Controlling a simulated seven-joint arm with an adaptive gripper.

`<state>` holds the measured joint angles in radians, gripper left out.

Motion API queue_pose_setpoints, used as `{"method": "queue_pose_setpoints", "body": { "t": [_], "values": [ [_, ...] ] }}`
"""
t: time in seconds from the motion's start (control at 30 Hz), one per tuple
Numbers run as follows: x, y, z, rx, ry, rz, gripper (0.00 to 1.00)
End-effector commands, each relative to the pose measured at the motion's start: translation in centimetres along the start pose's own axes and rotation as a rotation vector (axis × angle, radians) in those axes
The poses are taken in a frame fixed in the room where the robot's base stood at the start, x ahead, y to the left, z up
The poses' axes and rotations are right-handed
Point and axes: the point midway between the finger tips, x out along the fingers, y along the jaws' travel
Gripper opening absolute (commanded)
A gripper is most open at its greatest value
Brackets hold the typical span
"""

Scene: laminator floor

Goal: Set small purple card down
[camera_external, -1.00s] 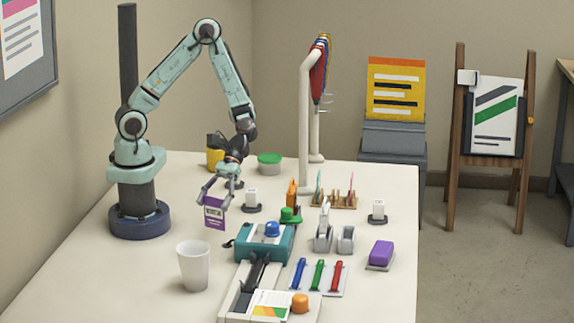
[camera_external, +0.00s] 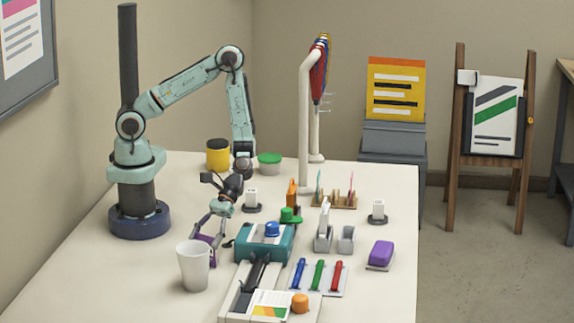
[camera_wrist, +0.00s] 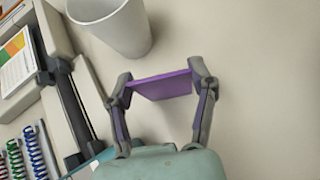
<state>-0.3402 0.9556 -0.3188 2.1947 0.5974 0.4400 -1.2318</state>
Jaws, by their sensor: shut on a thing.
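The small purple card (camera_external: 206,241) is between the fingers of my gripper (camera_external: 209,236), left of the teal laminator and just behind the white cup. In the wrist view the purple card (camera_wrist: 160,85) spans between the two fingertips of my gripper (camera_wrist: 161,82), which are shut on its edges.
The white cup (camera_external: 194,266) stands close in front of the card and also shows in the wrist view (camera_wrist: 115,25). The teal laminator (camera_external: 264,243) is close on the right. Bare table lies to the left of the cup. Colored binding combs (camera_external: 318,276) lie farther right.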

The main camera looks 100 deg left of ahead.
Motion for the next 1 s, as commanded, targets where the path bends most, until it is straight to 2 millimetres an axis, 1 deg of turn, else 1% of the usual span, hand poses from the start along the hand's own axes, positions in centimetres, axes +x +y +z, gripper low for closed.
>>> {"method": "queue_pose_setpoints", "body": {
  "t": [0.07, 0.1, 0.13, 0.17, 0.47, 0.57, 0.67, 0.9, 1.0],
  "values": [
    [0.1, 0.0, -0.2, -0.001, -0.001, 0.000, 0.41],
    [0.1, 0.0, -0.2, 0.000, 0.000, 0.000, 0.66],
    [0.1, 0.0, -0.2, 0.000, 0.000, 0.000, 0.76],
    [0.1, 0.0, -0.2, 0.000, 0.000, 0.000, 0.83],
    [0.1, 0.0, -0.1, 0.000, 0.000, 0.000, 0.83],
    [-0.3, 0.1, 0.1, 0.000, 0.001, 0.002, 0.83],
    [-1.7, 0.1, 0.0, 0.000, 0.001, 0.005, 0.83],
    [-7.3, 0.1, 0.0, 0.001, 0.003, 0.007, 0.83],
    [-9.4, 0.1, 0.0, 0.000, 0.003, 0.006, 0.83]
  ]
}}
